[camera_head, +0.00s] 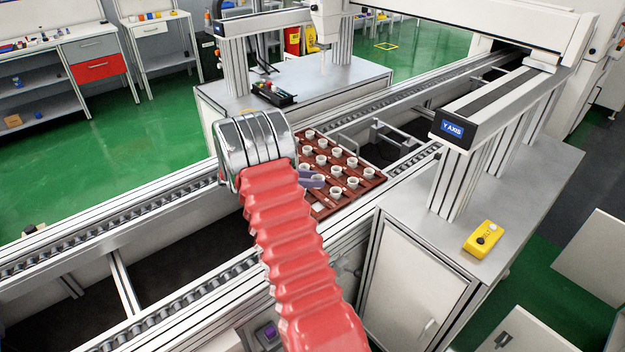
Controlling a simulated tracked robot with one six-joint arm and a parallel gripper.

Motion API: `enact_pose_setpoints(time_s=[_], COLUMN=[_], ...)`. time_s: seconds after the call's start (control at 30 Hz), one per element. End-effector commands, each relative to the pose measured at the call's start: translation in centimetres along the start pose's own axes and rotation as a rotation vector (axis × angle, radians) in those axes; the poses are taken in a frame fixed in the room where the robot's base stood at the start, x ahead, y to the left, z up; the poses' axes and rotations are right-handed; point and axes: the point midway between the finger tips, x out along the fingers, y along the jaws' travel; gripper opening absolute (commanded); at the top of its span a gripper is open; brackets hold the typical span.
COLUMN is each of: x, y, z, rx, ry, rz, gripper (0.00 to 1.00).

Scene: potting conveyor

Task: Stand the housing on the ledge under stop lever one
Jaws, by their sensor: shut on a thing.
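The housings appear to be the small white cups in a red-brown tray (378,182) on the conveyor; several stand there in rows. My arm, with red bellows and a ribbed silver joint, reaches over the tray's left side. A small purple-grey part, apparently a finger of my gripper (312,180), shows just right of the bellows, low at the tray. The rest of the gripper is hidden behind my arm. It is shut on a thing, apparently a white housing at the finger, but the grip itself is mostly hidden. I cannot make out the ledge or stop lever one for certain.
A grey metal mechanism (395,135) sits between the conveyor rails behind the tray. A Y-axis gantry (490,105) stands at right, near a yellow button box (484,239). The conveyor's left stretch is clear.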

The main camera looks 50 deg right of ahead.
Motion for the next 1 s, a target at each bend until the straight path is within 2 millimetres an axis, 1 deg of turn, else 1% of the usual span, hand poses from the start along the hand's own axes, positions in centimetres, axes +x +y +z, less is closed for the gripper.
enact_pose_setpoints(time_s=[0.07,0.17,0.27,0.37,0.53,0.67,0.8,0.87,1.0], x=[-0.1,-0.6,-2.1,-4.6,-10.3,-14.7,-19.2,-21.1,-25.1], y=[0.0,0.1,0.2,0.3,0.0,-0.9,-2.3,-3.1,-5.2], z=[0.0,-0.3,-1.1,-2.5,-5.6,-8.1,-10.8,-11.9,-14.4], rx=[0.000,-0.006,-0.019,-0.045,-0.103,-0.150,-0.200,-0.220,-0.271], ry=[0.000,0.000,0.000,0.000,-0.001,-0.001,-0.001,0.000,-0.001], rz=[0.001,0.014,0.049,0.105,0.244,0.355,0.475,0.527,0.646], gripper=[0.07,0.07,0.07,0.07,0.07,0.07,0.07,0.07,0.07])
